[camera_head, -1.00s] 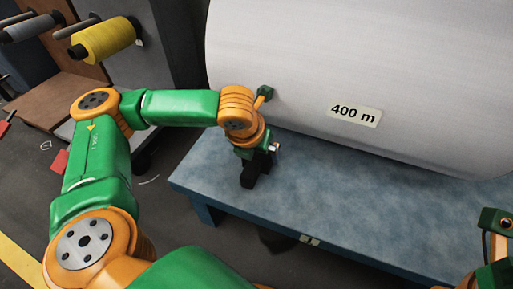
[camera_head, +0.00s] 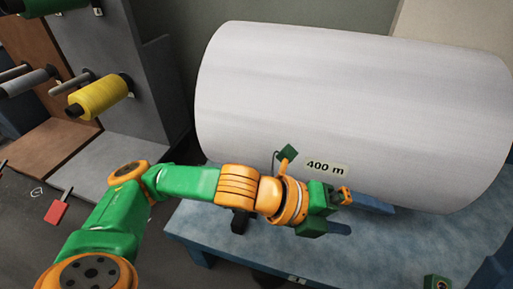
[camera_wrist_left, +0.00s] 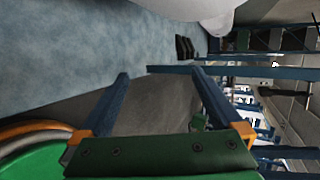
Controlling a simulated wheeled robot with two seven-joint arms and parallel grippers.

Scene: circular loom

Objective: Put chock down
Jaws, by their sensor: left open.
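The black chock (camera_head: 240,220) stands on the blue table (camera_head: 195,225), in front of the left end of the big white roll (camera_head: 340,105). It is partly hidden by my left arm; I cannot tell whether it touches the roll. My left gripper (camera_head: 370,220) is open and empty, apart from the chock and to its right, low in front of the roll. In the left wrist view the open fingers (camera_wrist_left: 160,75) have nothing between them, and a small dark block, apparently the chock (camera_wrist_left: 184,47), stands beyond them.
A "400 m" label (camera_head: 327,167) is on the roll's front. A yellow spool (camera_head: 100,96) and a grey spool (camera_head: 28,82) hang on a rack at the left. A red object (camera_head: 57,209) lies on the floor. The table's front right is mostly clear.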

